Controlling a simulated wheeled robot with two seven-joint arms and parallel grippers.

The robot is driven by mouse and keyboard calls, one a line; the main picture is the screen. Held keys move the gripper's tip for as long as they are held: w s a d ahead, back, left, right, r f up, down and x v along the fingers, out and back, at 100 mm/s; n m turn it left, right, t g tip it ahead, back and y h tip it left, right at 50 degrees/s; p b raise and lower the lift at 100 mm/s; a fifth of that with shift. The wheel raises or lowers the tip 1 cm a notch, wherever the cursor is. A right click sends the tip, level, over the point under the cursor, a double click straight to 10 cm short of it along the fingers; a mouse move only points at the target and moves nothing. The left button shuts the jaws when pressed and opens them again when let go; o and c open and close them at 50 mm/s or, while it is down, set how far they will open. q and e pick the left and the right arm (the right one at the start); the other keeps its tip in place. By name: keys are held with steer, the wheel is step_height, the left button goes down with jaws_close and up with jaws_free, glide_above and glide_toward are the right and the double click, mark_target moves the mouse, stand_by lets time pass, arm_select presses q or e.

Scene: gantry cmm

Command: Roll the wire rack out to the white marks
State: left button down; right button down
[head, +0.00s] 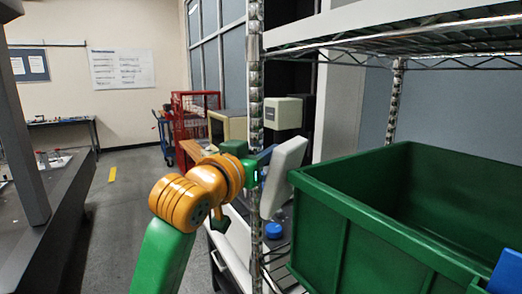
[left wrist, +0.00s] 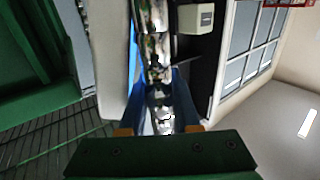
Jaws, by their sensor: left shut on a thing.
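The wire rack has a chrome front post (head: 256,95) and an upper wire shelf (head: 430,38). Its post also fills the middle of the left wrist view (left wrist: 155,45). A large green bin (head: 375,225) sits on a lower wire shelf, part of which shows in the wrist view (left wrist: 40,140). My left gripper (head: 260,165) is shut on the post, with blue fingers on both sides of it in the wrist view (left wrist: 160,95). No white marks show in the head view. One pale floor strip (left wrist: 307,122) shows in the wrist view.
A dark bench (head: 45,200) stands at the left. The grey floor between bench and rack is open, with a yellow strip (head: 112,174) on it. A red cage cart (head: 195,115) stands behind. A blue piece (head: 508,270) is cut off at the right edge.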

arm_select(q)
steer(key=c, duration=0.9)
jaws_free()
steer(key=shift+r, duration=0.15)
steer(key=shift+o, duration=1.4)
steer(key=shift+w, duration=0.15)
steer(key=b+v, duration=0.3)
steer(key=v, duration=0.3)
steer(key=shift+s+f, duration=0.25)
steer(key=shift+s, duration=0.05)
steer(key=shift+a, duration=0.1)
